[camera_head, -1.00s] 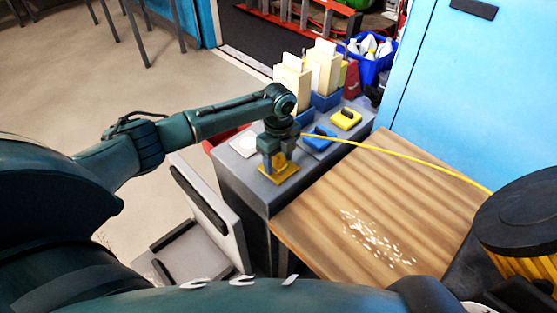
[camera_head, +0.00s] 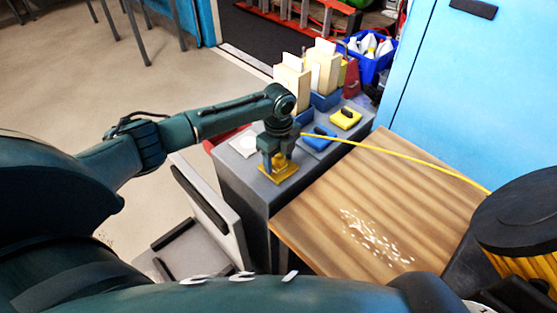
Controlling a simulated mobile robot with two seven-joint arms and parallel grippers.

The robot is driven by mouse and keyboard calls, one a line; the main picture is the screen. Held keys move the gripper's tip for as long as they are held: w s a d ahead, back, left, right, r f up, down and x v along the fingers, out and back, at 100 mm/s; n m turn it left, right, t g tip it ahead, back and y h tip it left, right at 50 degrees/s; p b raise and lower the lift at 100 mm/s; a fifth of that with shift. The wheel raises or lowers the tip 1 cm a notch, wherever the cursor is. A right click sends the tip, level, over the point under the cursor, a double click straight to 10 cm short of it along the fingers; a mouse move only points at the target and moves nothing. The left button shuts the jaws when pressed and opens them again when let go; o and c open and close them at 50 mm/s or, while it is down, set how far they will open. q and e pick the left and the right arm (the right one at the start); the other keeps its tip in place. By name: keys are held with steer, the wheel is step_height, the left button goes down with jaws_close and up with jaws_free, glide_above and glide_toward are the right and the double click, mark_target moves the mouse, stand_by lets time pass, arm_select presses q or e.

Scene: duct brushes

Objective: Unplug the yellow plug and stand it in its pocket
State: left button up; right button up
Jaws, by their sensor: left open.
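A yellow piece (camera_head: 280,175) with a flat base stands near the front left end of the grey bench. I cannot tell whether it is the plug or its socket. My left gripper (camera_head: 278,165) points down over it, open, with its fingers on either side of its upper part, which they partly hide. A yellow cable (camera_head: 400,157) runs from behind the gripper to the right. No pocket can be made out with certainty. My right gripper is not in view.
A blue block (camera_head: 319,138) and a yellow block (camera_head: 345,118) with dark handles lie on the grey bench (camera_head: 240,181). Cream blocks in blue holders stand behind. A wooden board (camera_head: 320,225) with pale flakes adjoins the bench. A black-topped drum (camera_head: 520,212) stands at right.

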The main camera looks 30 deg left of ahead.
arm_select(q)
steer(key=shift+c, duration=0.6)
jaws_close()
